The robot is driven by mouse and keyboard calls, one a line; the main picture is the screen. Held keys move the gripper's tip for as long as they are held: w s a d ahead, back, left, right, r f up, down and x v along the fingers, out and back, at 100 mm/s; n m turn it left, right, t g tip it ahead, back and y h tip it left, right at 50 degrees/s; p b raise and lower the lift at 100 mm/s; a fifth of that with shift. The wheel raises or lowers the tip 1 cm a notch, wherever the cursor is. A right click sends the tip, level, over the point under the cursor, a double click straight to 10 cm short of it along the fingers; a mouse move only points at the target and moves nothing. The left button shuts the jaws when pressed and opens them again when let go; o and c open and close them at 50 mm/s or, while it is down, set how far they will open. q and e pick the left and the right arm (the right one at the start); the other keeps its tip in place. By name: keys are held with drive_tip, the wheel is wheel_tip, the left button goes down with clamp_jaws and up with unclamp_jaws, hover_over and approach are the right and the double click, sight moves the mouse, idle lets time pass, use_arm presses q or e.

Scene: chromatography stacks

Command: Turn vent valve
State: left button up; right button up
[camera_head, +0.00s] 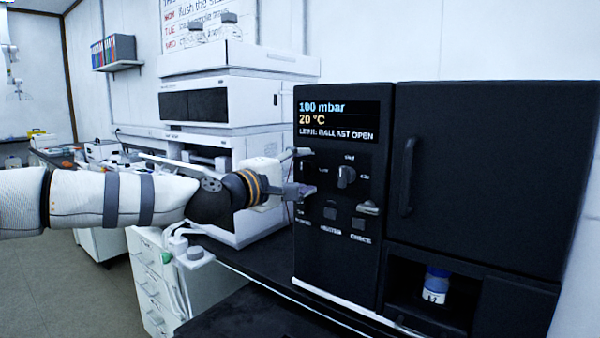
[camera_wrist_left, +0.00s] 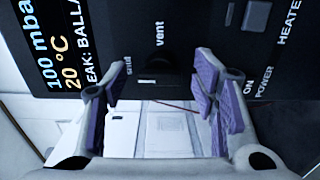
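The black cabinet's front panel (camera_head: 330,222) carries the controls. In the left wrist view a dark vent valve knob (camera_wrist_left: 160,72) sits below the words "vent" and "shut". A short white mark shows by it; its exact setting is hard to tell. My left gripper (camera_head: 303,172) is at the panel's left edge in the head view, its fingers apart and largely covering that area. In the left wrist view the gripper (camera_wrist_left: 157,82) is open, with purple-padded fingers on either side of the knob. I see no clear contact. My right gripper is not in view.
A display (camera_head: 338,121) reads 100 mbar, 20 °C, and "LEAK: BALLAST OPEN". Another knob (camera_head: 346,177) and switches (camera_head: 330,210) are close to the right. A blue-capped jar (camera_head: 436,285) stands in the lower recess. A white instrument stack (camera_head: 205,105) stands behind my arm.

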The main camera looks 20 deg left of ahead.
use_arm(q)
drive_tip(key=v, duration=1.2)
